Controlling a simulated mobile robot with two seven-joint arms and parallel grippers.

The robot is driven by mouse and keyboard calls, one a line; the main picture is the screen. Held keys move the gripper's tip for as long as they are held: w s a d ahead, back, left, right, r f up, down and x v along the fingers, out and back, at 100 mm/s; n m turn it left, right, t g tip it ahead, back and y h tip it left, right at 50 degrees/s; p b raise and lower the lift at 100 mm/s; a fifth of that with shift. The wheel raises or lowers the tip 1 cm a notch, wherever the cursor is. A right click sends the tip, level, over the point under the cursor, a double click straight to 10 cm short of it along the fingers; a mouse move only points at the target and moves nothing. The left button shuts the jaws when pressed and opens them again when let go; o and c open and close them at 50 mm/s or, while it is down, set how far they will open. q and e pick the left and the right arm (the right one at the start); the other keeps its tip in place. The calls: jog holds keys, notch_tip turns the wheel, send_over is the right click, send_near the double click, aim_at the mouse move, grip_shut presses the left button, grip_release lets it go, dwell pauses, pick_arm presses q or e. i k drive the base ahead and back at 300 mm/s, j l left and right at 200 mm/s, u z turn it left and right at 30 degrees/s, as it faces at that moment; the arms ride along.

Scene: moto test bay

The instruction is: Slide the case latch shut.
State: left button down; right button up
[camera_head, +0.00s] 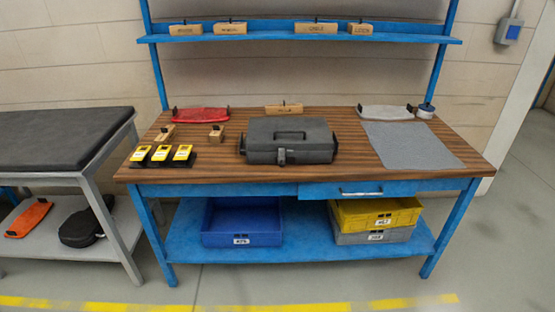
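A dark grey case (300,143) lies closed on the wooden top of the blue workbench, a little right of the middle. It has a carrying handle on its lid. A small latch (282,157) sits on its front face, left of the middle. From here I cannot tell whether the latch is slid open or shut. Neither of my grippers shows in the head view, and nothing is touching the case.
Yellow-topped devices (161,153), small wooden blocks and a red tray (201,115) lie left of the case. A grey mat (411,145) and pale tray (386,113) are right. The bench's front edge (230,174) is clear. A black-topped table (60,139) stands left.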

aim_at(281, 160)
jog(key=i+u, duration=0.1)
jog(key=u, duration=0.25)
jog(key=l+u, duration=0.15)
jog(key=u, duration=0.25)
jog(key=i+l+u, duration=0.1)
jog(key=u, duration=0.25)
jog(key=i+l, duration=0.45)
